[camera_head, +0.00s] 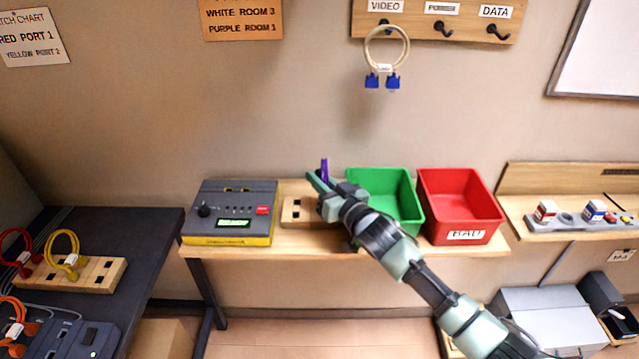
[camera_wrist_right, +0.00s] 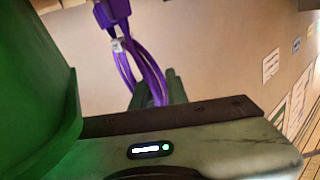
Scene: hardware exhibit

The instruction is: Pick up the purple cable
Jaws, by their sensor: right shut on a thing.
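The purple cable (camera_head: 324,168) shows as a small upright bit above my right gripper (camera_head: 322,182) in the head view; the rest is hidden behind the gripper. In the right wrist view the purple cable (camera_wrist_right: 145,62) is a loop with a purple connector and a pale tag, and its strands run down to the fingers of my right gripper (camera_wrist_right: 162,92). The gripper is shut on the cable, above the wooden block (camera_head: 296,212) on the bench. My left gripper is in neither view.
A green bin (camera_head: 408,213) stands just right of the gripper, close in the wrist view too (camera_wrist_right: 35,85). A red bin (camera_head: 458,205) stands farther right. A grey tester box (camera_head: 232,205) sits left. A looped beige cable (camera_head: 387,48) hangs on a hook above.

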